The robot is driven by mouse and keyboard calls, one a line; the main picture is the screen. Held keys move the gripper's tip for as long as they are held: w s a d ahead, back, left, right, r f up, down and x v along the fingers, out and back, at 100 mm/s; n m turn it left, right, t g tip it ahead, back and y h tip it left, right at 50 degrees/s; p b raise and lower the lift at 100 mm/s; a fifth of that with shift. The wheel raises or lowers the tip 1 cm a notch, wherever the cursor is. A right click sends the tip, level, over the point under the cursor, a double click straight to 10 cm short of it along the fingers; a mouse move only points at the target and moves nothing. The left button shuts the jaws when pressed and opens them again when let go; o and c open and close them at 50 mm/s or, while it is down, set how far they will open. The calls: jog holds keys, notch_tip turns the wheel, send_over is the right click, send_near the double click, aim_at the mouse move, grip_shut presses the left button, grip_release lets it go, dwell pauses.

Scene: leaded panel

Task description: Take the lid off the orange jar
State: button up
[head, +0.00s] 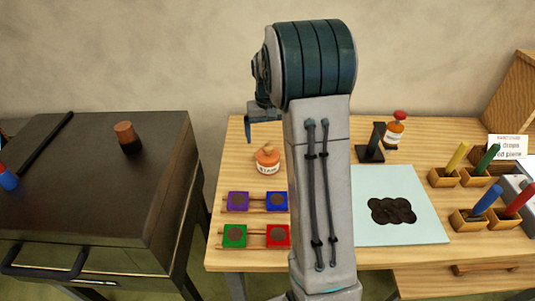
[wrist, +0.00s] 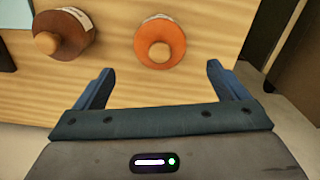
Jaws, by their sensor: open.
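The orange jar (head: 267,160) stands upright on the wooden table, left of my arm in the head view. It has a pale label on its front, and its orange lid with a round knob (head: 267,149) is on it. In the wrist view the lid (wrist: 174,46) shows from above, with its lighter knob (wrist: 159,52). My gripper (wrist: 160,72) is open and empty. The jar lies beyond the fingertips in that view, roughly centred between them and apart from both. In the head view the gripper (head: 262,118) is above the jar, partly hidden by my arm.
A brown jar with a knobbed lid (wrist: 70,28) stands left of the orange one in the wrist view; my arm hides it in the head view. Coloured square blocks (head: 238,201) sit in front. A pale mat (head: 385,232) and pen holders (head: 443,178) are right. A dark cabinet (head: 90,190) is left.

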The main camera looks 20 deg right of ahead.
aim_at(268, 148)
jog(key=shift+s+f+p, duration=0.15)
jog(key=shift+f+p, duration=0.5)
jog(key=shift+f, duration=2.4)
jog(key=c, duration=1)
